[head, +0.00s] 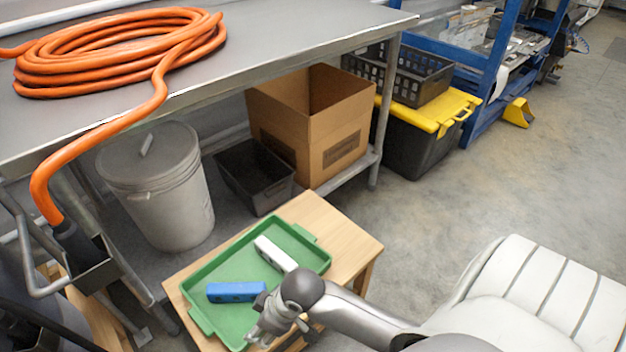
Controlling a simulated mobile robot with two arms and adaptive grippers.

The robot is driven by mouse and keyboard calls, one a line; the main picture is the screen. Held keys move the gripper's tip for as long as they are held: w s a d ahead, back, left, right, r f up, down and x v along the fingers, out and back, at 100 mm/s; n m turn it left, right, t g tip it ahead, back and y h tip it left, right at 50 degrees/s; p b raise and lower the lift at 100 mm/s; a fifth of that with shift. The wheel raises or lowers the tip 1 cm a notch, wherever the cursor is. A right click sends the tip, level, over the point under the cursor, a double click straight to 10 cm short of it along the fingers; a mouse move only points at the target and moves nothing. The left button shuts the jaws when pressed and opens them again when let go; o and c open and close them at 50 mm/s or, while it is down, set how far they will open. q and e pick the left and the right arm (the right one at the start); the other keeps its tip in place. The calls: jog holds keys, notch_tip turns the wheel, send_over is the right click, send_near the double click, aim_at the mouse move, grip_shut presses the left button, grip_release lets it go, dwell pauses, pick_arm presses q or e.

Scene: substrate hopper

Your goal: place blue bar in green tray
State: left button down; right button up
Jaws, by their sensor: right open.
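The green tray (222,257) lies on a small wooden table. The blue bar (236,291) lies inside the tray, toward its left and near part. A white bar (274,253) also lies in the tray, near its far right side. My right gripper (262,338) points down over the near right edge of the tray, close to the blue bar's right end. It is open with nothing seen between its fingers. The arm hides part of the tray's near right side. My left gripper is not in view.
The wooden table (349,244) has bare top to the right of the tray. A metal bench (290,30) with a coiled orange hose (120,50) stands behind. Under it are a lidded grey bucket (165,195), a black bin (250,178) and a cardboard box (325,140). A white padded seat (510,295) is at right.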

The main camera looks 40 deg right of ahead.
jog(key=s+d+f+m+h, duration=0.2)
jog(key=s+d, duration=0.4)
jog(key=s, duration=0.3)
jog(key=shift+s+f+m+g+h, duration=0.3)
jog(key=shift+s+f+m, duration=0.15)
jog(key=shift+m, duration=0.65)
